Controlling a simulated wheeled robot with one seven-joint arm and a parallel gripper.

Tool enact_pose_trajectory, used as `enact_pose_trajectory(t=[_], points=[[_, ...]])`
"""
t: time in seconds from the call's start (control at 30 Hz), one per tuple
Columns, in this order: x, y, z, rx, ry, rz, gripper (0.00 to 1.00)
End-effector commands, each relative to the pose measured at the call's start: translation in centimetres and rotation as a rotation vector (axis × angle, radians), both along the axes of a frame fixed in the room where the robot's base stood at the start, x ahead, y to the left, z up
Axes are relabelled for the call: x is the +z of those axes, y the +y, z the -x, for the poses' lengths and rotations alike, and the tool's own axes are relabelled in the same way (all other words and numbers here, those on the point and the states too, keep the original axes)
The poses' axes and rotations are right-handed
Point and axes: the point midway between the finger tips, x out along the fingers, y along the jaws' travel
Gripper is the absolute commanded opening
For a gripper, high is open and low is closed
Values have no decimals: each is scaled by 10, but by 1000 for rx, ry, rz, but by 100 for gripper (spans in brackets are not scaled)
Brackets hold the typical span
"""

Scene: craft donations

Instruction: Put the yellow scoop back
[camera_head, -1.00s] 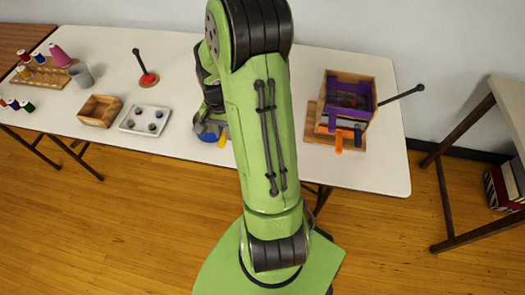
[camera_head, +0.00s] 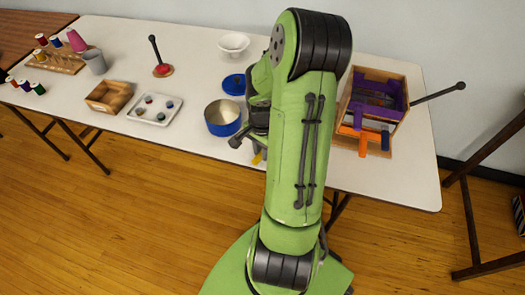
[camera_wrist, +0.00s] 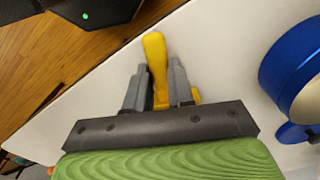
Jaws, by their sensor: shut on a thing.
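The yellow scoop (camera_wrist: 154,48) is between the fingers of my gripper (camera_wrist: 158,74) in the wrist view. My gripper is shut on it, with one end sticking out past the fingertips and a small part showing beside the right finger. In the head view only a bit of yellow (camera_head: 257,158) shows, near the table's front edge; my arm hides most of my gripper and the rest of the scoop. A blue pot (camera_head: 222,118) stands just left of my gripper, apart from the scoop; it also shows at the right of the wrist view (camera_wrist: 284,62).
A blue lid (camera_head: 234,84) and a white bowl (camera_head: 233,43) are behind the pot. A wooden crate (camera_head: 396,72) with purple and orange pieces stands at right, a dark handle sticking out. A white tray (camera_head: 136,116) and wooden box (camera_head: 104,102) are at left.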

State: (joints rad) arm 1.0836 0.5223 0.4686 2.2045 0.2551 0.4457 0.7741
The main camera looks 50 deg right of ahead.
Motion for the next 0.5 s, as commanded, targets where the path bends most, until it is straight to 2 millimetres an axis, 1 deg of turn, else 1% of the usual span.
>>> enact_pose_trajectory(t=[0.07,0.17,0.2,0.3,0.37,0.5], points=[[1,0,0,0,0,1,0],[-3,0,0,0,0,0,0],[-3,0,0,0,0,0,24],[-2,0,0,0,0,0,39],[-2,0,0,0,0,0,48],[-2,0,0,0,0,0,48]])
